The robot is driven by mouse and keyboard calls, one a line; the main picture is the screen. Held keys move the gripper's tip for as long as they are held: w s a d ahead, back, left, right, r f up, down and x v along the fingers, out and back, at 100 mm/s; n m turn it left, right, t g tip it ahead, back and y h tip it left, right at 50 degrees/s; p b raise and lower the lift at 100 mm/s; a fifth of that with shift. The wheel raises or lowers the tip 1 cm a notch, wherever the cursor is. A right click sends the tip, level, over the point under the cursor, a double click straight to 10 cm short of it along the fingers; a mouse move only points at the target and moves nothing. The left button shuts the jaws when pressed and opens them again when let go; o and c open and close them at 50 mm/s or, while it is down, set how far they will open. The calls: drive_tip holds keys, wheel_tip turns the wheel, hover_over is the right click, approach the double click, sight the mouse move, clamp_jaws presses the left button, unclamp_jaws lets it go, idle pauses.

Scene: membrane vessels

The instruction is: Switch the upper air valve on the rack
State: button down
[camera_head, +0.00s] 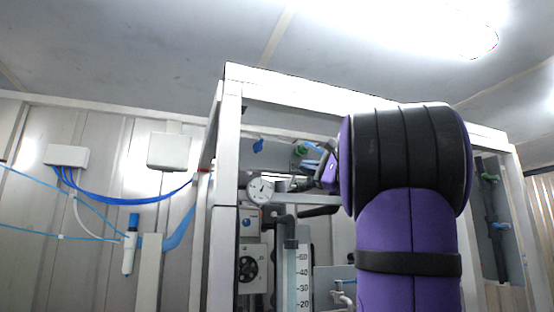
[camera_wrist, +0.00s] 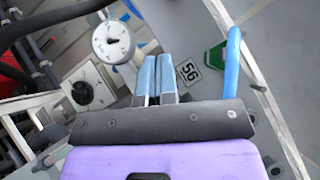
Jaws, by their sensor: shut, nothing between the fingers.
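The rack (camera_head: 229,150) is a white frame with gauges, pipes and valves in it. Small green valve parts (camera_head: 300,149) and a blue lever-like part (camera_head: 258,145) show near its top; I cannot tell which is the upper air valve. My gripper (camera_wrist: 158,62) has two blue-tipped fingers held together, with nothing between them. A green part (camera_wrist: 213,57) and a long blue piece (camera_wrist: 233,65) lie to its right in the wrist view. The blue piece passes partly behind my gripper's body. In the head view my arm hides much of the rack and the fingertips are unclear.
A round pressure gauge (camera_head: 260,190) is left of my gripper; it also shows in the wrist view (camera_wrist: 112,42). A black knob (camera_wrist: 82,92) sits on a white panel below it. Blue hoses (camera_head: 130,199) run along the left wall. Pipes crowd the wrist view's left side.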

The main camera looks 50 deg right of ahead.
approach(259, 146)
drive_tip(key=w, duration=0.1)
drive_tip(key=w+d+f, duration=0.1)
drive_tip(key=w, duration=0.1)
drive_tip(key=w+d, duration=0.1)
drive_tip(key=w, duration=0.1)
drive_tip(key=shift+w+d+f, duration=0.1)
drive_tip(key=shift+d+f, duration=0.15)
drive_tip(key=shift+f, duration=0.15)
drive_tip(key=shift+w+a+r, duration=0.3)
drive_tip(key=shift+a, duration=0.15)
drive_tip(key=shift+w+a+r, duration=0.25)
drive_tip(key=shift+w+a, duration=0.05)
drive_tip(key=shift+a, duration=0.15)
drive_tip(key=shift+w+a+r, duration=0.35)
drive_tip(key=shift+w+a, duration=0.05)
drive_tip(key=shift+a, duration=0.25)
